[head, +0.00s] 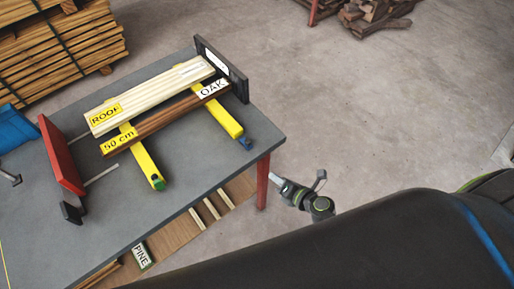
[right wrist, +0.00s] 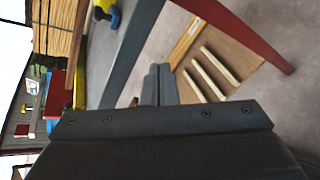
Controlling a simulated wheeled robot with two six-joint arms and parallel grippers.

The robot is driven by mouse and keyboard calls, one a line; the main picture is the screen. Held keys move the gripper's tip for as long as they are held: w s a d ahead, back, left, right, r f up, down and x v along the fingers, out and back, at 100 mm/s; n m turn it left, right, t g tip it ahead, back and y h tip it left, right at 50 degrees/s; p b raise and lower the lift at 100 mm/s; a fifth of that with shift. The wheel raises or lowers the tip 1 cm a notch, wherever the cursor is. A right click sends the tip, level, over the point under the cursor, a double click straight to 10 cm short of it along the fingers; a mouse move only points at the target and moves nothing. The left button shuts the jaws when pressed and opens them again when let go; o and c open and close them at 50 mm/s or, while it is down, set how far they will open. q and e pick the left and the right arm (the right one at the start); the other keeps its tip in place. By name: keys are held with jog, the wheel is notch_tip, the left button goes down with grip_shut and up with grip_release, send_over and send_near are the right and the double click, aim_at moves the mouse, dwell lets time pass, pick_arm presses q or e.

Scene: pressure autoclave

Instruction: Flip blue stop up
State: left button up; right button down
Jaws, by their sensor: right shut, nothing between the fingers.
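The blue stop (head: 246,143) is a small block at the near right end of the right yellow rail (head: 222,117). It sits low at the rail's tip and does not stand above the rail's top. It also shows in the right wrist view (right wrist: 108,15), at the top left below the yellow rail end. My right gripper (head: 273,177) is beyond the table's right edge, below and right of the blue stop and apart from it. Its fingers (right wrist: 158,85) are shut and empty in the right wrist view. My left gripper is not in view.
Planks labelled ROOF (head: 150,95) and OAK (head: 165,117) lie across the yellow rails. A green stop (head: 159,184) is on the left rail's end. A black plate (head: 222,68) stands behind, and a red plate (head: 62,155) stands left. A red table leg (head: 262,182) is beside my right gripper.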

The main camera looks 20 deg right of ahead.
aim_at(252, 146)
notch_tip(252, 146, up, 10)
jog(key=w+n+g, duration=0.1)
jog(key=n, duration=1.1)
jog(key=shift+w+a+n+h+p, duration=0.15)
jog(key=shift+w+n+h+p, duration=0.2)
jog(key=shift+p, duration=0.1)
jog(key=shift+p+x, duration=0.35)
jog(key=shift+x, duration=4.65)
jog(key=shift+s, duration=0.15)
